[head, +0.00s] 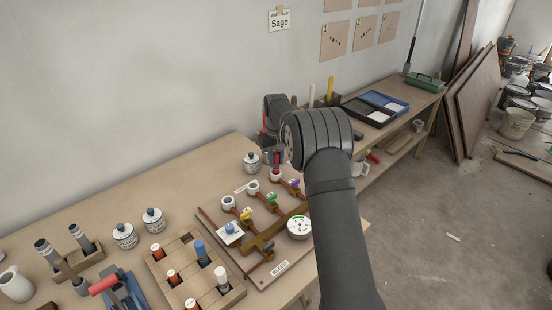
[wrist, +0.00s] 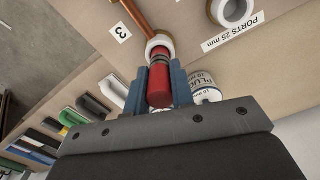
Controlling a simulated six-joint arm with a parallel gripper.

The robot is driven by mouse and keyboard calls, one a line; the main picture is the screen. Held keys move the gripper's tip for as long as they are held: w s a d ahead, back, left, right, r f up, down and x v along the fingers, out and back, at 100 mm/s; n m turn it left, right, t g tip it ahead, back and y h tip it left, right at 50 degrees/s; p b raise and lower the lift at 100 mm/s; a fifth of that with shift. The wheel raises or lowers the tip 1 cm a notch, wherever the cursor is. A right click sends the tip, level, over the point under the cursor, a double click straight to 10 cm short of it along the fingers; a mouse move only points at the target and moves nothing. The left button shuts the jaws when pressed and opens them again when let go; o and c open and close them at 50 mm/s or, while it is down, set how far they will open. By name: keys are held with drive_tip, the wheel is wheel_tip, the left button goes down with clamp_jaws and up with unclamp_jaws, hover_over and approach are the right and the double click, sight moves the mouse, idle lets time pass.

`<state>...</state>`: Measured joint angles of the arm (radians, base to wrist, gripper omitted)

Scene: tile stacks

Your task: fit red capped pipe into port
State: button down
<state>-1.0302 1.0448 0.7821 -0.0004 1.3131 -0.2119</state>
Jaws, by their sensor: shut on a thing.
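My gripper (wrist: 160,88) is shut on the red capped pipe (wrist: 160,90), with one blue finger on each side of it. The pipe's far end, past dark bands, meets the white-ringed port (wrist: 159,42) beside the label 3. I cannot tell how deep the end sits in the ring. In the head view my gripper (head: 275,158) is above the farthest white port (head: 275,176) on the board, and a bit of red shows there. A second white port (wrist: 234,8) is at the top of the wrist view.
The board (head: 262,281) carries valves, a gauge (head: 299,228) and other ports (head: 228,202). A wooden rack (head: 235,294) of capped pipes stands to its left. A white jar (head: 252,162) stands close to my gripper; a jar (wrist: 204,85) also shows in the wrist view.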

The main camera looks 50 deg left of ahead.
drive_tip(key=c, duration=1.2)
unclamp_jaws()
drive_tip(key=shift+o, duration=0.2)
drive_tip(key=shift+r, duration=0.1)
drive_tip(key=shift+r, duration=2.95)
wheel_tip(320, 180, up, 17)
drive_tip(key=shift+r, duration=0.2)
wheel_tip(320, 180, down, 18)
drive_tip(key=shift+r, duration=0.1)
drive_tip(key=shift+r, duration=0.1)
